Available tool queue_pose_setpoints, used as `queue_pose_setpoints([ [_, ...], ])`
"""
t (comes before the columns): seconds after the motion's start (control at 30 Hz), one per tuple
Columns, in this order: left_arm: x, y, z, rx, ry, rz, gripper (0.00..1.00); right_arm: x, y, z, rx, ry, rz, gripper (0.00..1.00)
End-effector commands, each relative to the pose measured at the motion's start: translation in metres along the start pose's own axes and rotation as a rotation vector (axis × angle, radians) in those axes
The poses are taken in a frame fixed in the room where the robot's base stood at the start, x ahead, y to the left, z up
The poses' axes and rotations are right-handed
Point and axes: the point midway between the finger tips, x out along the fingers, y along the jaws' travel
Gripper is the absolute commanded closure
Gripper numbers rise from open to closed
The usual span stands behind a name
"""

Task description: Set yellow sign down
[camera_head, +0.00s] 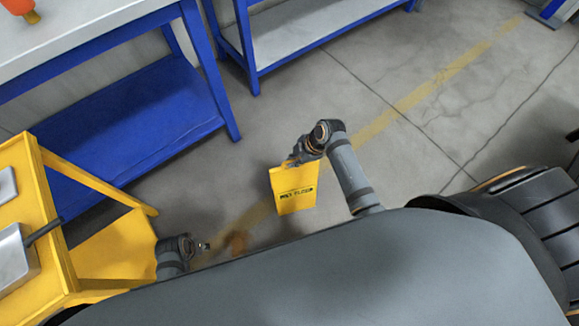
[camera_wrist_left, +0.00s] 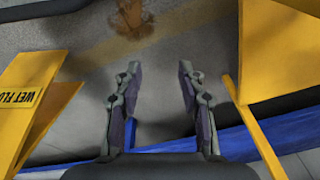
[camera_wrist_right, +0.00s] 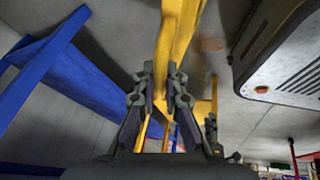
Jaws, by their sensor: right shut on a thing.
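The yellow sign (camera_head: 293,190), with dark lettering, hangs from my right gripper (camera_head: 298,160) in the head view, roughly upright. Whether its lower edge touches the floor cannot be told. In the right wrist view the right gripper's fingers (camera_wrist_right: 160,95) are shut on the sign (camera_wrist_right: 178,35). In the left wrist view the sign (camera_wrist_left: 22,98) shows at the left edge, its lettering reading "WET FLO". My left gripper (camera_head: 205,246) is beside the yellow cart, apart from the sign. Its fingers (camera_wrist_left: 160,90) are spread and empty in the left wrist view.
A brown stain (camera_head: 236,243) lies on the concrete floor (camera_head: 410,150), left of the sign. A yellow cart (camera_head: 50,230) with a dustpan (camera_head: 18,258) stands at the left. Blue-framed benches (camera_head: 140,120) stand behind.

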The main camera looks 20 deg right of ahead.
Motion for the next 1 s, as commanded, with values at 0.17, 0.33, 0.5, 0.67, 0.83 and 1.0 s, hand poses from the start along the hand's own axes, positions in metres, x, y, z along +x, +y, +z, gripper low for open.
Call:
queue_pose_setpoints([
  [0.17, -0.018, 0.004, -0.006, 0.002, -0.003, 0.009, 0.6, 0.017, 0.005, -0.003, 0.0, 0.002, 0.003, 1.0],
  [0.33, -0.023, 0.005, -0.007, 0.002, -0.005, 0.011, 0.6, 0.021, 0.006, -0.004, 0.0, 0.001, 0.003, 1.0],
  [0.5, -0.047, 0.011, -0.014, 0.007, -0.005, 0.022, 0.6, 0.043, 0.003, 0.003, 0.0, 0.0, 0.002, 1.0],
  [0.67, -0.063, 0.013, -0.015, 0.009, -0.01, 0.028, 0.6, 0.052, 0.001, 0.007, 0.0, 0.001, 0.004, 1.0],
  [0.83, -0.064, 0.013, -0.015, 0.009, -0.011, 0.028, 0.6, 0.051, 0.001, 0.006, 0.0, 0.001, 0.004, 1.0],
  [1.0, -0.066, 0.013, -0.016, 0.01, -0.008, 0.029, 0.6, 0.054, -0.001, 0.008, 0.001, -0.001, 0.0, 0.89],
])
